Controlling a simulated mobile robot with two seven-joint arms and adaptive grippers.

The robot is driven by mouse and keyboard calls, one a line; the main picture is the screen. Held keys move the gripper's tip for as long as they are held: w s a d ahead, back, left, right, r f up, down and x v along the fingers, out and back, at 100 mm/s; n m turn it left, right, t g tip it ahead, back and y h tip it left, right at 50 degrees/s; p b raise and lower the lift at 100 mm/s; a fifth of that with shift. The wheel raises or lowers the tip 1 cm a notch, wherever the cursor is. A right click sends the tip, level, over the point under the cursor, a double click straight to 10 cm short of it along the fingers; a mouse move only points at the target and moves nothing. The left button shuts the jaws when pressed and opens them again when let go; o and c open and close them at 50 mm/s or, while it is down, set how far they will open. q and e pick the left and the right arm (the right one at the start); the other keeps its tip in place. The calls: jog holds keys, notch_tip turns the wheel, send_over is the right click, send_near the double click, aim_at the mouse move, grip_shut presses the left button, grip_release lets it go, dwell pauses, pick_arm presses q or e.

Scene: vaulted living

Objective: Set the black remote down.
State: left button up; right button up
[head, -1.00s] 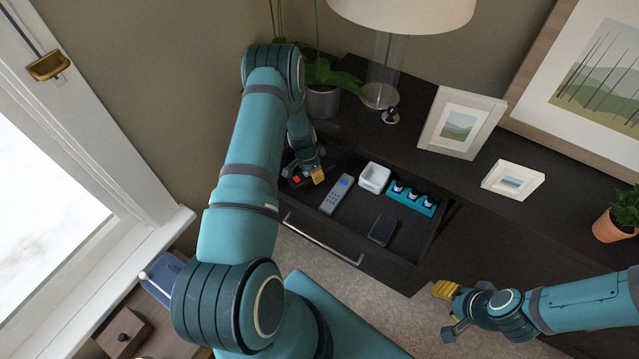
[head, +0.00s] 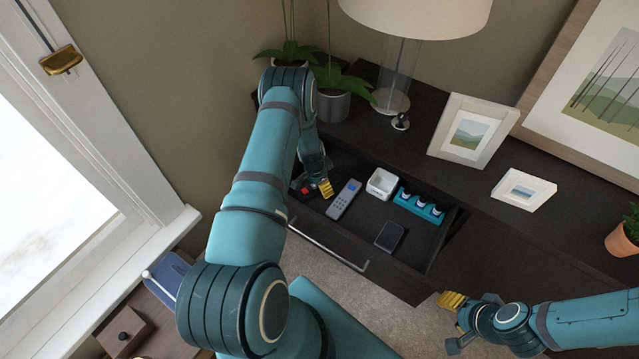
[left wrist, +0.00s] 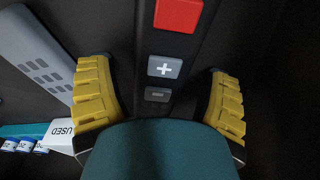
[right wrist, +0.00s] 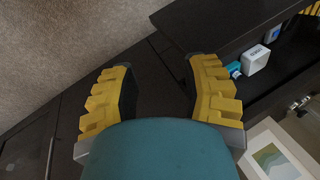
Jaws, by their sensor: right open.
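The black remote (left wrist: 181,48), with a red button and grey plus and minus keys, lies in the open drawer (head: 340,238). In the left wrist view it runs between the two fingers of my left gripper (left wrist: 160,95), which stand apart with a gap on each side of it. In the head view my left gripper (head: 325,188) is low over the drawer's left end and covers part of the remote; its red button (head: 306,190) shows beside the fingers. My right gripper (head: 452,318) is open and empty, in front of the cabinet; its fingers are spread in the right wrist view (right wrist: 163,90).
The drawer also holds a grey remote (head: 344,198) close beside my left gripper, a white box (head: 381,183), a teal rack (head: 420,207) of small bottles and a dark flat device (head: 390,236). A lamp (head: 397,80), plants and picture frames (head: 467,134) stand on the cabinet top.

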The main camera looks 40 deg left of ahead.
pick_arm(q)
jog(key=shift+r, duration=0.1)
notch_tip(320, 180, up, 12)
jog(key=s+p, duration=0.2)
jog(key=p, duration=0.1)
jog(key=s+d+r+n+h, duration=0.1)
jog(key=s+d, duration=0.1)
jog(key=d, duration=0.7)
jog(key=s+d+r+n, duration=0.1)
jog(key=s+d, duration=0.1)
jog(key=d, duration=0.7)
jog(key=s+d+r+n, duration=0.1)
jog(key=s+d, duration=0.2)
jog(key=d, duration=0.2)
jog(key=s+d+r+n+h, duration=0.1)
jog(key=s+d+r, duration=0.1)
jog(key=s+d, duration=0.1)
jog(key=s+d+r+h, duration=0.1)
jog(key=s+d+r, duration=0.1)
jog(key=s+d, duration=0.2)
jog(key=shift+d+r+n, duration=0.15)
jog(key=shift+d+n, duration=0.05)
jog(key=shift+d, duration=0.5)
jog(key=shift+d+r+n, duration=0.1)
jog(key=shift+d+n, duration=0.1)
jog(key=shift+d, duration=0.45)
